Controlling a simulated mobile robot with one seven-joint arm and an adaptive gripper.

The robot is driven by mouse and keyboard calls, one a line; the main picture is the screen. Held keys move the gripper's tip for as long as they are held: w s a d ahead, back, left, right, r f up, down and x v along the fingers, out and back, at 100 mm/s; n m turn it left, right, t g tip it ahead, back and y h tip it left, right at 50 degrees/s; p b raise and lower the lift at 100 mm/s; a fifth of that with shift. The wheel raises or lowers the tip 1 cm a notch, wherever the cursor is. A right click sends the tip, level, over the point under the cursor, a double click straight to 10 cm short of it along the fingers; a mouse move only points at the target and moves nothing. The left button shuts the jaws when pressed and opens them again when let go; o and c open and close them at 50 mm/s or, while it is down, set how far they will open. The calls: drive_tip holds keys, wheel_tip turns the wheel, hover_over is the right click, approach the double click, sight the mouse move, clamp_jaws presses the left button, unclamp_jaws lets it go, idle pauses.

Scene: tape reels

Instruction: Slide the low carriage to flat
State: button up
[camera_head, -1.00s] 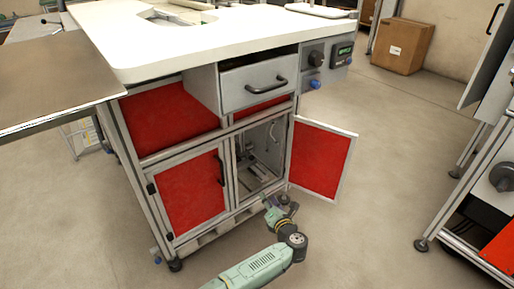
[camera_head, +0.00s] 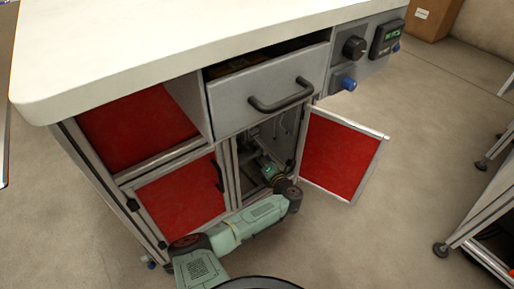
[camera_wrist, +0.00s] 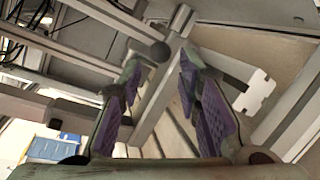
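The open right compartment (camera_head: 245,165) of the workbench holds metal fittings, partly hidden by my arm. My gripper reaches into this compartment in the head view, where its fingers are too small to make out. In the wrist view my gripper (camera_wrist: 160,70) is open, its two purple-padded fingers apart with nothing held between them. A round dark knob (camera_wrist: 159,51) on a metal piece shows between and beyond the fingertips, apart from the pads as far as I can see. I cannot tell for certain which metal piece is the low carriage.
The red right door (camera_head: 340,155) stands open beside my arm. A closed red left door (camera_head: 180,200) and a grey drawer (camera_head: 265,90) with a black handle border the opening. The white worktop (camera_head: 180,40) overhangs above. Metal bars (camera_wrist: 70,60) crowd the wrist view's left.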

sight(257, 148)
drive_tip(key=b+x, duration=0.1)
drive_tip(key=x, duration=0.5)
drive_tip(key=shift+f+b, duration=0.2)
drive_tip(key=shift+b, duration=0.15)
drive_tip(key=shift+w+a, duration=0.2)
drive_tip(key=shift+w, duration=0.4)
drive_tip(key=shift+c, duration=0.3)
clamp_jaws()
